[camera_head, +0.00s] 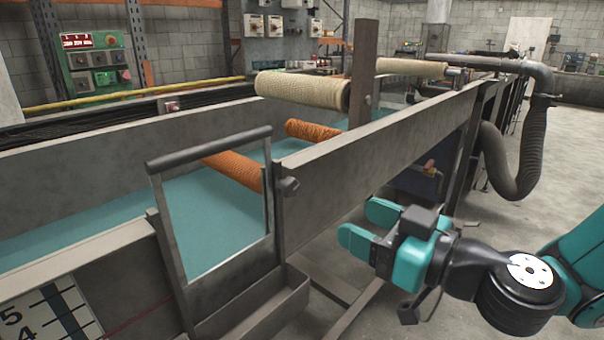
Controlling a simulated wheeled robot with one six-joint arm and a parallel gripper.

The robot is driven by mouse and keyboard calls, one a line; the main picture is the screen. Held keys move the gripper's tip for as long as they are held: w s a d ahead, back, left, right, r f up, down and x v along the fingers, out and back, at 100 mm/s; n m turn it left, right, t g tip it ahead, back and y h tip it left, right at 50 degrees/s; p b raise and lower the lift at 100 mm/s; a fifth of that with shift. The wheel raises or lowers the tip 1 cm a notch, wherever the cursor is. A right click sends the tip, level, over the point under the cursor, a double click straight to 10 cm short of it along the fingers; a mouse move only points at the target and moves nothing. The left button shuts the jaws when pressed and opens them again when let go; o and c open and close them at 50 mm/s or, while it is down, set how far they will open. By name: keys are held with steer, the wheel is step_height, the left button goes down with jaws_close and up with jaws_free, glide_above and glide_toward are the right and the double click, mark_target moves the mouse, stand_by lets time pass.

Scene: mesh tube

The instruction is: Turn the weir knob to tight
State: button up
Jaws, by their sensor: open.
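A small dark knob (290,187) sits on the right post of the weir frame, at the near wall of the trough. I take it for the weir knob; I cannot tell from here how tight it is. The weir (211,147) is a metal frame with a dark bar across its top and a see-through panel. My gripper (364,225) has teal fingers pointing left. It is open and empty, to the right of the knob and a little lower in the picture, apart from it.
The grey trough wall (385,140) runs back to the right above my gripper. A metal box-like channel (255,308) stands below the weir. Orange rollers (236,171) lie in the teal trough. A dark hose (530,155) hangs at the right. Open floor lies at the right.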

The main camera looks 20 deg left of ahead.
mark_target(293, 190)
steer(key=p+x, duration=0.7)
steer(key=x, duration=0.6)
steer(key=shift+w+a, duration=0.2)
steer(key=shift+a, duration=0.1)
steer(key=c, duration=0.9)
steer(key=shift+d, duration=0.2)
steer(key=shift+a+r, duration=0.1)
